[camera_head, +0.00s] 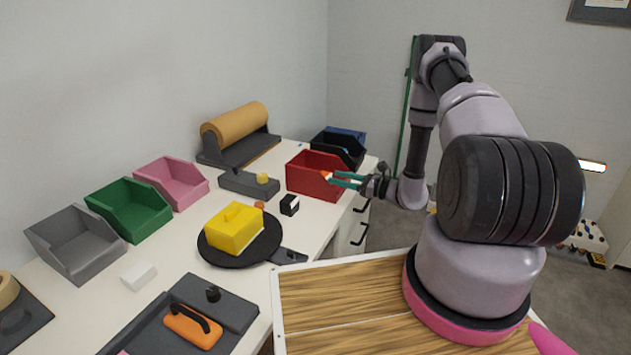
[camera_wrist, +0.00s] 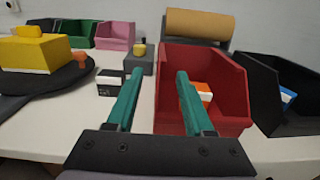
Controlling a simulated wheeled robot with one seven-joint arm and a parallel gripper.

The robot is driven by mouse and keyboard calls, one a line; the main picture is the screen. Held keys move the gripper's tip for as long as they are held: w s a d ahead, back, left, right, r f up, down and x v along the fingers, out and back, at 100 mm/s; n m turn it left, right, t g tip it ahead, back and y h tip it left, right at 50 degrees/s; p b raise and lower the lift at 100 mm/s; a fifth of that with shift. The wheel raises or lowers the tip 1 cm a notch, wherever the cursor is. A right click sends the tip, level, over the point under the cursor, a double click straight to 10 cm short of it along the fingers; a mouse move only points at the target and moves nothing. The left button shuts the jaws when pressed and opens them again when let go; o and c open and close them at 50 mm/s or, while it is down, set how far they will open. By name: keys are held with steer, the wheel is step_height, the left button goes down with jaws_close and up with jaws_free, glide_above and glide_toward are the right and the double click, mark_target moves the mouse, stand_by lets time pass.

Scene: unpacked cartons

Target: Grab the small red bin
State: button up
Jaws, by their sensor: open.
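The small red bin (camera_head: 314,178) stands on the white table near its right end, left of a black bin. In the wrist view the red bin (camera_wrist: 217,68) is just ahead, with a small orange and white item (camera_wrist: 204,91) inside it. My gripper (camera_head: 336,178) has two green fingers, open, with nothing held. In the wrist view my gripper (camera_wrist: 158,75) has its right finger in front of the bin's open front and its left finger to the left of the bin's left wall. I cannot tell whether either finger touches the bin.
A black bin (camera_head: 335,148) stands close behind the red one. A small black-and-white box (camera_head: 289,205) and a grey device (camera_head: 248,184) are left of it. A yellow box (camera_head: 235,232) sits on a black round plate. Pink, green and grey bins line the wall.

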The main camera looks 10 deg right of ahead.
mark_target(320, 173)
steer(key=x, duration=0.4)
steer(key=shift+w+a, duration=0.15)
steer(key=shift+a, duration=0.1)
steer(key=shift+x, duration=2.7)
steer(key=shift+w+d+f, duration=0.15)
steer(key=shift+w+f, duration=0.05)
jaws_close()
